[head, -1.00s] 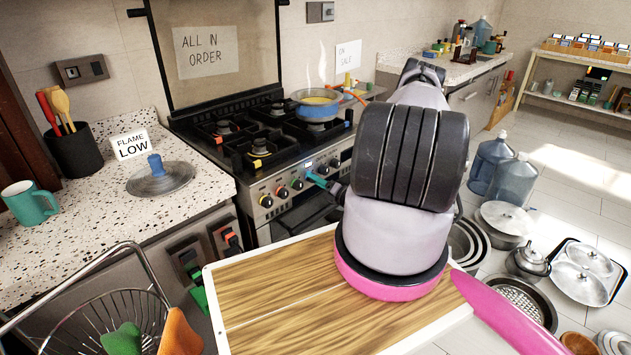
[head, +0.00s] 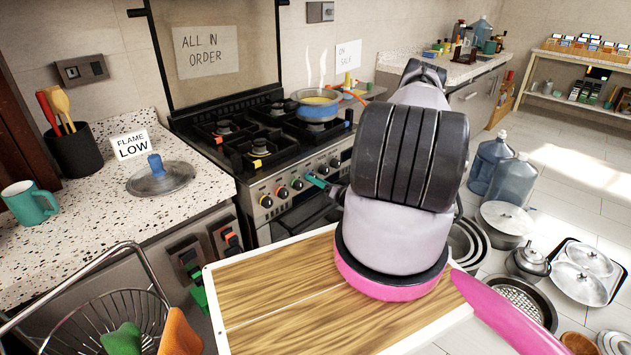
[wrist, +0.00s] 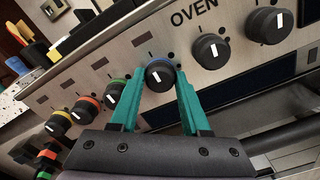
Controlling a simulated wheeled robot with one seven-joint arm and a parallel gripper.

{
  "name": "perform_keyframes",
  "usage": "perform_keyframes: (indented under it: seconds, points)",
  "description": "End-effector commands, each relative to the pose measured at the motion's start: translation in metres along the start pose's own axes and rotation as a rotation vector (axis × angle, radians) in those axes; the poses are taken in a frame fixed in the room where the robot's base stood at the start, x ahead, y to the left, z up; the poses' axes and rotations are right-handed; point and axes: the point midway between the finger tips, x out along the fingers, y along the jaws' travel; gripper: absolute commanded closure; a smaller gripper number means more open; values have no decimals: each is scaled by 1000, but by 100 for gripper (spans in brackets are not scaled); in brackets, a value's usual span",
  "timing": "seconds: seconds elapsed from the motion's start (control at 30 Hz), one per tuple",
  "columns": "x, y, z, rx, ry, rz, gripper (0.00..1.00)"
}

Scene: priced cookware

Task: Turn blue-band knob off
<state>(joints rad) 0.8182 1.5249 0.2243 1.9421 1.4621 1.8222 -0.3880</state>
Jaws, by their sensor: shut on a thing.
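The blue-band knob (wrist: 160,75) is a dark round knob with a thin blue ring and a white mark, in the wrist view on the steel stove front. My gripper (wrist: 158,84) has its two teal fingers on either side of this knob and is shut on it. The white mark stands near upright, slightly tilted. In the head view the teal fingers (head: 317,181) reach the knob row of the stove (head: 285,160); the blue-band knob cannot be made out clearly there, close behind the fingers.
A pan (head: 318,103) sits on the stove. A wooden board (head: 270,300) lies in front.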

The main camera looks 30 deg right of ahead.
Motion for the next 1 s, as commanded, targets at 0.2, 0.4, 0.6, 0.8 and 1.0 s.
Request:
perform_keyframes:
  seconds: [0.2, 0.4, 0.6, 0.8, 1.0]
  points:
    - [-2, -1, -2, 0, 5, -2, 38]
    - [-1, 0, -1, 1, 3, -1, 24]
    - [-3, -1, 0, 1, 2, -2, 24]
    - [-31, -1, 0, 3, 1, -5, 24]
    - [-72, -2, -1, 3, 1, -5, 24]
